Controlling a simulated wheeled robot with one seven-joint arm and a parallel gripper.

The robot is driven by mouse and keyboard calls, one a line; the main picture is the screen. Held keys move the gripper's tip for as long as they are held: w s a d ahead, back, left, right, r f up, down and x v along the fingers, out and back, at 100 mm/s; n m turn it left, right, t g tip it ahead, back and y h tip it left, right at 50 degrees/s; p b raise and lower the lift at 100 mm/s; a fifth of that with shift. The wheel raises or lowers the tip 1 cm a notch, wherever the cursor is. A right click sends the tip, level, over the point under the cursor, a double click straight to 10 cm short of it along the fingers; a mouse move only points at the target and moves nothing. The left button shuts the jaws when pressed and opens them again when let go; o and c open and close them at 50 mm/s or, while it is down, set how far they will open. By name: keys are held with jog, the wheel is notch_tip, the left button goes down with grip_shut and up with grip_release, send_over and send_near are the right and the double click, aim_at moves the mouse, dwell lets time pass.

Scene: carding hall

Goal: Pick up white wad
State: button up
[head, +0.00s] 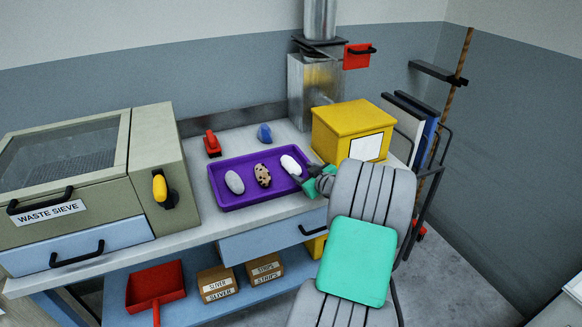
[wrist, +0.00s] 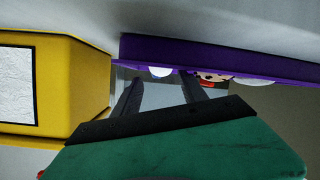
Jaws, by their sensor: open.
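The white wad (head: 291,165) lies at the right end of a purple tray (head: 232,204) on the bench. A speckled brown wad (head: 263,175) lies in the middle of the tray and a pale grey wad (head: 234,182) on the left. My gripper (head: 303,180) is open at the tray's right edge, close beside the white wad; contact cannot be told. In the wrist view, my gripper's dark fingers (wrist: 163,85) stand apart with nothing visible held. The white wad (wrist: 160,71) shows partly past the tray wall (wrist: 215,62), between the fingers' directions.
A yellow box (head: 352,120) stands close right of the tray, near my arm. The waste sieve cabinet (head: 80,180) is on the left. A red tool (head: 212,143) and a blue object (head: 264,133) stand behind the tray. A metal duct (head: 315,85) rises at the back.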

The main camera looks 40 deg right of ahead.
aim_at(298, 172)
jog(key=x, duration=0.3)
jog(key=p+x, duration=0.1)
jog(key=x, duration=0.2)
jog(key=shift+s+a+f, duration=0.1)
jog(key=shift+f, duration=0.15)
jog(key=shift+s+f, duration=0.15)
grip_shut()
